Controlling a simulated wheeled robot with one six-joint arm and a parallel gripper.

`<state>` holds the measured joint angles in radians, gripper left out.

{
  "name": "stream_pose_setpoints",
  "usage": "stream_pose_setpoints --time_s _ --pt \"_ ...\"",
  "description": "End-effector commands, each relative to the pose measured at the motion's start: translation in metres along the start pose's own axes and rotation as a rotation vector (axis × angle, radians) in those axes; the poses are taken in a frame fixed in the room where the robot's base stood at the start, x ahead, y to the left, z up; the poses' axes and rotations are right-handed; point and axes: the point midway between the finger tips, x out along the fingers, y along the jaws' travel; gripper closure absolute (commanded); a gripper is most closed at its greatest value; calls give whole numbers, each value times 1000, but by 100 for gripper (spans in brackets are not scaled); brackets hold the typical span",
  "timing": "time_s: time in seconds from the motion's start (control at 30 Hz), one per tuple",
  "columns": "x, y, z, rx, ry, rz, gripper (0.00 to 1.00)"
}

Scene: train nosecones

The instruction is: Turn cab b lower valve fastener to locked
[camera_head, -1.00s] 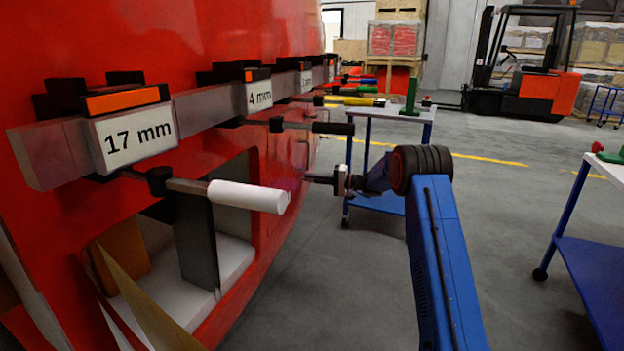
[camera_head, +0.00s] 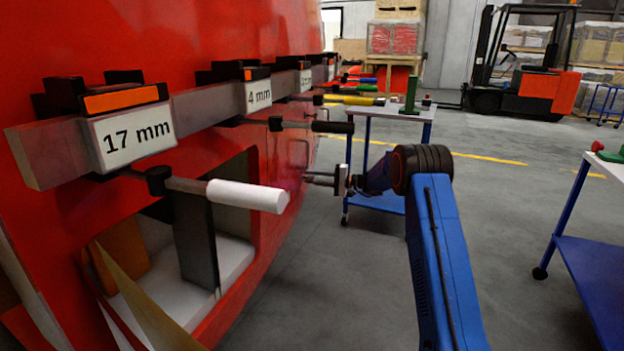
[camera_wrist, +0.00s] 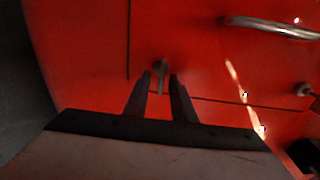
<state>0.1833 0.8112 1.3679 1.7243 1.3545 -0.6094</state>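A small grey metal fastener (camera_wrist: 160,76) stands on the red panel in the middle of the wrist view. Its tab points roughly up and down in that view. My gripper (camera_wrist: 160,80) is open, with one dark finger on each side of the fastener and a gap to each. I cannot tell whether the fingertips reach past the tab in depth. The head view shows my gripper (camera_head: 318,179) at the red nosecone's side, its two fingers apart; the fastener is too small to make out there. No label marks which valve it is.
A metal handle bar (camera_wrist: 272,27) and a second round fastener (camera_wrist: 303,90) are on the panel to the right. In the head view, tool handles, including a white one (camera_head: 247,195), stick out from the rail nearby. A blue trolley (camera_head: 385,200) stands behind my arm.

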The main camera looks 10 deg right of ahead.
Motion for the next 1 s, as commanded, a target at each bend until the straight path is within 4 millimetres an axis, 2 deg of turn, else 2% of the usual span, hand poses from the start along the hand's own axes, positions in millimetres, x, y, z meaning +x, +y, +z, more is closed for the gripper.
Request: stream_pose_setpoints --time_s 0.3,0.47,1.0 --pt "0 0 1 0 -3 0 76" --pt "-13 0 0 0 -1 0 76" --pt "-117 0 0 0 0 0 76"
